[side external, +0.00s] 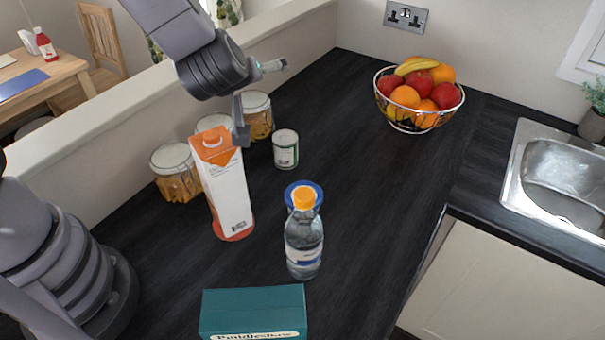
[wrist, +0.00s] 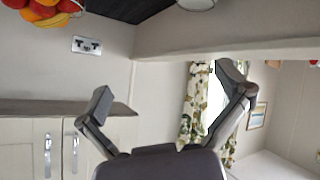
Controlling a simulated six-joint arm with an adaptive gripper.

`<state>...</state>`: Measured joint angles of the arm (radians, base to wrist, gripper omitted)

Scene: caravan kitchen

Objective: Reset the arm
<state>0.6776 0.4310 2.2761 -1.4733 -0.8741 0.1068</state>
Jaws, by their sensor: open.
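My gripper (side external: 256,92) is raised above the back left of the dark worktop, near the top of an orange and white carton (side external: 231,190). In the side view, one finger overlaps the carton's upper edge; I cannot tell whether they touch. In the wrist view, my gripper (wrist: 168,95) has its two fingers spread wide with nothing between them. That view looks toward a wall, a curtain and pale cupboards rather than down at the worktop.
Several glass jars (side external: 176,175), a tin (side external: 285,149), a clear bottle (side external: 304,245) with a blue round item partly hidden behind it, and a teal box (side external: 254,310) stand nearby. A fruit basket (side external: 417,118) and sink (side external: 560,180) lie right. The middle right worktop is clear.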

